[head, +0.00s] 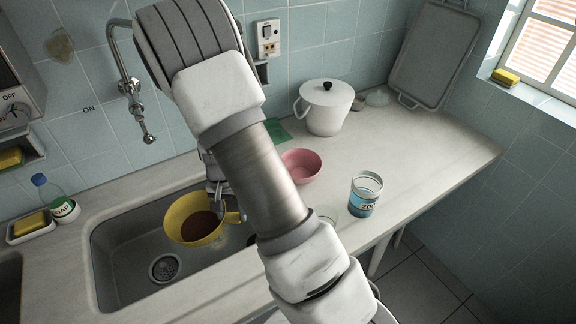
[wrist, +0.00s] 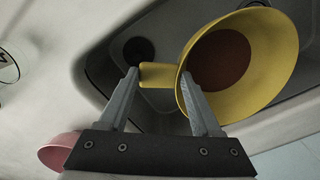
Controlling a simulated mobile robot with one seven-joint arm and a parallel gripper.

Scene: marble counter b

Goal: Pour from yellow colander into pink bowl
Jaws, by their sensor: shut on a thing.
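The yellow colander (head: 178,222) hangs over the sink in the head view, its opening facing up. It fills the upper right of the wrist view (wrist: 275,75). A round brown area shows inside it; I cannot tell whether this is contents. My gripper (wrist: 160,77) is shut on the colander's short handle, with one finger on each side. In the head view my gripper (head: 222,200) is partly hidden by my arm. The pink bowl (head: 303,166) stands on the counter right of the sink, partly hidden behind my arm. It also shows at the wrist view's lower left (wrist: 62,148).
The sink (head: 125,255) lies below the colander, with a tap (head: 140,110) above. A labelled glass or can (head: 365,195) stands right of the bowl, and a white lidded pot (head: 326,108) behind it. The counter's right side (head: 440,150) is clear.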

